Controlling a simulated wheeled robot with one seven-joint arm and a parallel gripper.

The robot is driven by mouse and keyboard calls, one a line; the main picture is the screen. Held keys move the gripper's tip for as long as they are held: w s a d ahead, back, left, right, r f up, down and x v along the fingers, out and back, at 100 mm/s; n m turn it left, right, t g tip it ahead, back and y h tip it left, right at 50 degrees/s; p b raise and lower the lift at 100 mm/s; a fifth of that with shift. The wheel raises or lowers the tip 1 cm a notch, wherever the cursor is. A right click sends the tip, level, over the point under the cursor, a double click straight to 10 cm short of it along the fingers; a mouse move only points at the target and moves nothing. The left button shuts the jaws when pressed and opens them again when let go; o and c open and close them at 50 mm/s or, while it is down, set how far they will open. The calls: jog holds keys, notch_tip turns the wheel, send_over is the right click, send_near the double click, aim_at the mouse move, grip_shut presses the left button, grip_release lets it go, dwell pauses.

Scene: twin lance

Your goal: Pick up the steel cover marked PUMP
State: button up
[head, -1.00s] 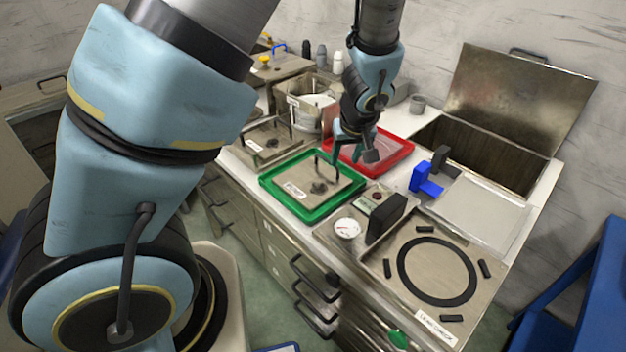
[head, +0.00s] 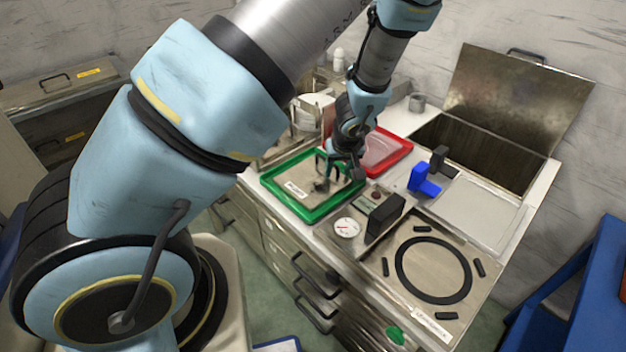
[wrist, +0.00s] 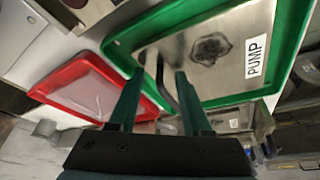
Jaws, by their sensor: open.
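The steel cover marked PUMP (wrist: 225,65) lies in a green tray (wrist: 293,45) on the counter; in the head view the cover (head: 300,196) is partly hidden by my gripper. In the head view my gripper (head: 338,180) is over the cover's right part.
A red tray (head: 392,152) sits right behind the green one. A blue block (head: 422,180), a black block (head: 385,215) and a gauge (head: 346,229) stand to the right. An open bin with a raised lid (head: 515,90) is at the back right. A ring-marked plate (head: 400,300) lies in front.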

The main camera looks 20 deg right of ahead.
grip_shut()
dwell(1.3)
